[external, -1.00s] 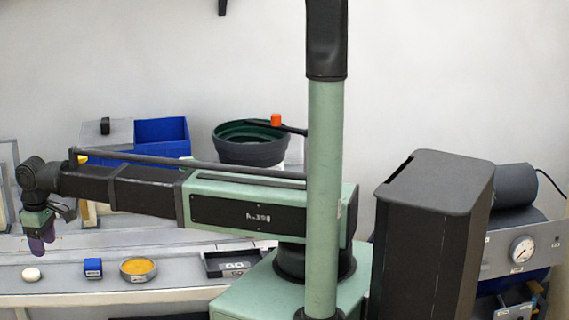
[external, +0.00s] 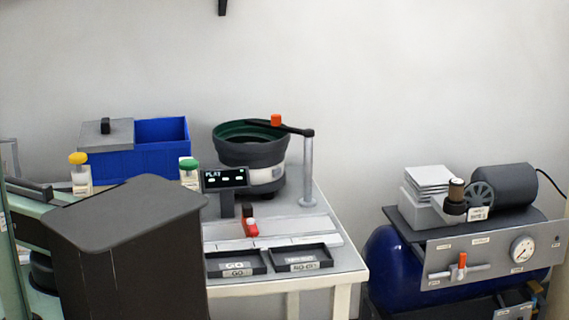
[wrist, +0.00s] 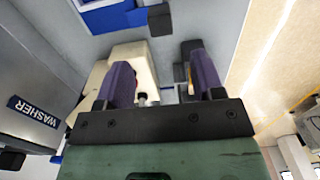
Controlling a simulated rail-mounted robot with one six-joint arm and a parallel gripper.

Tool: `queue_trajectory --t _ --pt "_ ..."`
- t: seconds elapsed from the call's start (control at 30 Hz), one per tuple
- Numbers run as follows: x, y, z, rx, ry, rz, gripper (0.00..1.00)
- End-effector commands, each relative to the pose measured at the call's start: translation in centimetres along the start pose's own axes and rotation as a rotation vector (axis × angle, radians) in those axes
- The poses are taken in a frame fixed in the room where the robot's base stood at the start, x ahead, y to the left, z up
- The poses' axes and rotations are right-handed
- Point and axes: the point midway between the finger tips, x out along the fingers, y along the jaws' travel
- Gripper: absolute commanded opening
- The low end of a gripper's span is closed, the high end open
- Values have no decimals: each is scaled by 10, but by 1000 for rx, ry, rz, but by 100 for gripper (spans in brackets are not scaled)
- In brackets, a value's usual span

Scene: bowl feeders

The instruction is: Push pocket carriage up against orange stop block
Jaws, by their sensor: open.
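My gripper (wrist: 163,70) shows in the wrist view with its two purple fingers apart and nothing clearly held between them. A cream-coloured body lies beyond the left finger, and dark parts lie beyond the right one. I cannot make out the pocket carriage or the orange stop block for certain in either view. My gripper is outside the external view, so its distance to them cannot be told.
In the external view a bench holds GO (external: 236,264) and NO-GO (external: 303,259) trays, a red piece (external: 250,228), a display (external: 225,179) and a bowl feeder (external: 250,150). A compressor unit (external: 465,250) stands right. A WASHER box (wrist: 35,110) is close left in the wrist view.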

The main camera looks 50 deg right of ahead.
Motion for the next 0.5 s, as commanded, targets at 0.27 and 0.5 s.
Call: queue_trajectory --t 0.27,0.5 --pt "41 0 0 2 0 0 62" --pt "98 0 0 2 0 0 62"
